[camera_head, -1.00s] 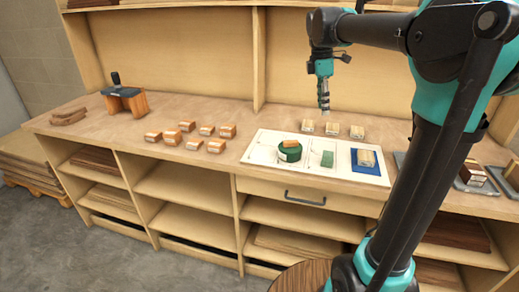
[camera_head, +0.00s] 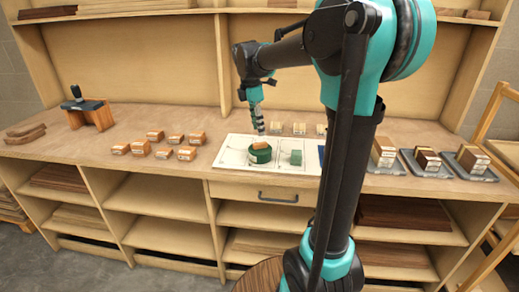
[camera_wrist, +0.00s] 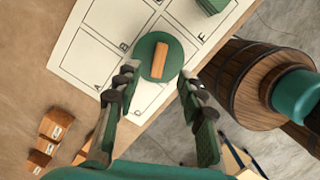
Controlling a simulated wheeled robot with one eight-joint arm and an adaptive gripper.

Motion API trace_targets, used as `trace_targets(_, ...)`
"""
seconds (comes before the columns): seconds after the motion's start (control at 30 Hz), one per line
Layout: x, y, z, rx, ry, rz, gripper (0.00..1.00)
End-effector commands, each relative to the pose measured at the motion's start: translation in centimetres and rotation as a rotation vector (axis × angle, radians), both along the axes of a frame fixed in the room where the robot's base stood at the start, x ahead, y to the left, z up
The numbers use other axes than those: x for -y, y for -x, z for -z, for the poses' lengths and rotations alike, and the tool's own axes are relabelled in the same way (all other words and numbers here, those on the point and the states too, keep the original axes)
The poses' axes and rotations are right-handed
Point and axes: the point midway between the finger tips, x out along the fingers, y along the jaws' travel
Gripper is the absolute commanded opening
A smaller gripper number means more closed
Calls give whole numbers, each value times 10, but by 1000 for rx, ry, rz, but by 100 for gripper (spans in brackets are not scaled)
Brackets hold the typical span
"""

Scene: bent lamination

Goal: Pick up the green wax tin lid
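The green wax tin lid (camera_head: 260,156) is a round, dark green disc on the white lettered sheet (camera_head: 228,158). A small orange-brown wooden block lies on top of it. In the wrist view the lid (camera_wrist: 150,70) and the wooden block (camera_wrist: 161,60) show just beyond my fingertips. My gripper (camera_head: 259,129) hangs above the lid, tilted, apart from it. In the wrist view my gripper (camera_wrist: 158,76) has its two fingers spread, with nothing between them. Whether a tin lies under the lid is not clear.
A green block (camera_head: 296,157) stands right of the lid on the sheet. Several labelled wooden blocks (camera_head: 187,153) lie to the left, and pale blocks (camera_head: 299,129) stand behind. Grey trays (camera_head: 470,168) with wood stacks are at the right. A barrel (camera_wrist: 235,85) shows beside the bench.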

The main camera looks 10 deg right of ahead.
Motion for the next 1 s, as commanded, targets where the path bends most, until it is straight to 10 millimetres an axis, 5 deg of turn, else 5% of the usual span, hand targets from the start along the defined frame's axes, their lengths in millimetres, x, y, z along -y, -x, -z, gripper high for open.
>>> trace_targets(0.6, 4, -2, 62, 0, 0, 2, 40)
trace_targets(0.87, 5, -2, 65, 0, 0, 1, 40)
trace_targets(1.0, 5, -2, 65, 0, 0, 1, 25)
